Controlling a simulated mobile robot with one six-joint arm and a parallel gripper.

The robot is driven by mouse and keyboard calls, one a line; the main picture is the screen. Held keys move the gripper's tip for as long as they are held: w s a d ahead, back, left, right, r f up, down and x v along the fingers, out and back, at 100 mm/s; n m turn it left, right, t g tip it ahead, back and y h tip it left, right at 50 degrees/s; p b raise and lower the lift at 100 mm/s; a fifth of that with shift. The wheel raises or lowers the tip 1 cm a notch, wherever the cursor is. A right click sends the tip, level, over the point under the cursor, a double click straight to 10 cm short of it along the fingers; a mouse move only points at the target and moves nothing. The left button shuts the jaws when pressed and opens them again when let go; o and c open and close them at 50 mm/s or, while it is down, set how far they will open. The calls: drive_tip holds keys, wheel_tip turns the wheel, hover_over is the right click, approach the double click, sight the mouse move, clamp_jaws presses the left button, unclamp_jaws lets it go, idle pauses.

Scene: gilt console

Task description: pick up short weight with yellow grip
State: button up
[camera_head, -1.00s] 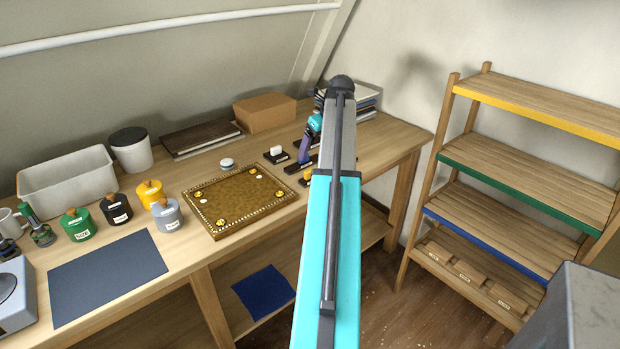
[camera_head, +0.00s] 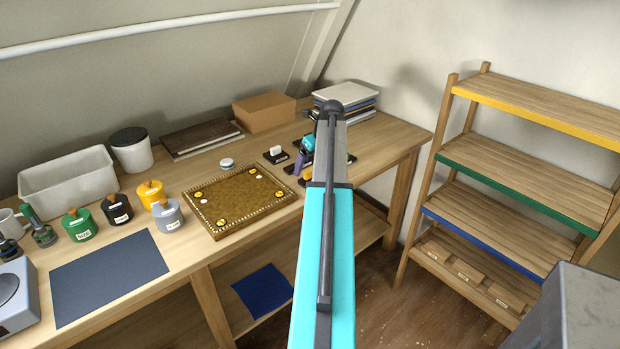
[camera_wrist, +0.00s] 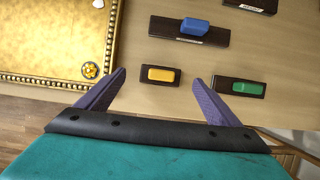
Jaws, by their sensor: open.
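The short weight with a yellow grip (camera_wrist: 160,75) is a dark block with a yellow bar on top. It lies on the wooden table, and in the wrist view it appears between my two purple fingertips. My gripper (camera_wrist: 158,78) is open and empty, pointing down at it; I cannot tell how much height is left between them. In the head view my gripper (camera_head: 301,162) is low over the right part of the table, and my arm hides much of that area.
A green-grip weight (camera_wrist: 248,87) lies close by my right finger. A longer blue-grip weight (camera_wrist: 194,28) lies just beyond. A white-grip weight (camera_head: 275,153) stands left of my gripper. The gilt-edged board (camera_head: 238,203) is at the left, near my left finger.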

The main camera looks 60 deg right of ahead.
sight(309, 170)
drive_tip(key=shift+f, duration=0.15)
drive_tip(key=shift+p+x, duration=0.8)
drive_tip(key=shift+x, duration=1.75)
drive_tip(key=shift+s+d, duration=0.1)
drive_tip(key=shift+d, duration=0.05)
drive_tip(key=shift+c, duration=0.2)
drive_tip(key=c, duration=1.2)
